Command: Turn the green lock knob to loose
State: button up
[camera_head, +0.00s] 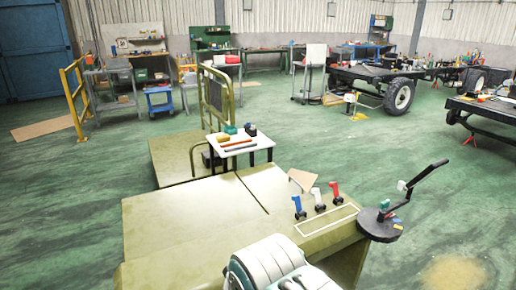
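A small green piece (385,204), which looks like the green lock knob, sits on a black round plate (370,229) at the right end of the olive bench. It is too small to tell how it is turned. A black bent lever (427,174) rises from the plate up to the right. A small white part (402,186) is on or near the lever, and a small red and blue piece lies near its foot. My gripper is not in view; a white and dark green rounded form at the bottom middle seems to be part of my own body.
A blue lever (298,205), a white lever (317,195) and a red lever (336,189) stand on the olive bench (190,215), left of the plate. A small white table (262,143) with tools stands behind. Green floor right of the plate is clear.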

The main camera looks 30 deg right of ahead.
aim_at(383, 205)
jog(key=l+u, duration=0.4)
jog(key=l, duration=0.2)
jog(key=k+l+u, duration=0.15)
jog(key=l+u, duration=0.3)
jog(key=l, duration=0.15)
jog(key=i+l+z, duration=0.1)
jog(key=l+z, duration=0.25)
jog(key=l, duration=0.2)
jog(key=z, duration=0.45)
jog(key=i+z, duration=0.1)
jog(key=z, duration=0.8)
jog(key=i+z, duration=0.1)
jog(key=z, duration=0.75)
jog(key=i+z, duration=0.1)
jog(key=z, duration=0.35)
jog(key=j+z, duration=0.1)
jog(key=z, duration=0.8)
jog(key=i+j, duration=0.05)
jog(key=j, duration=0.05)
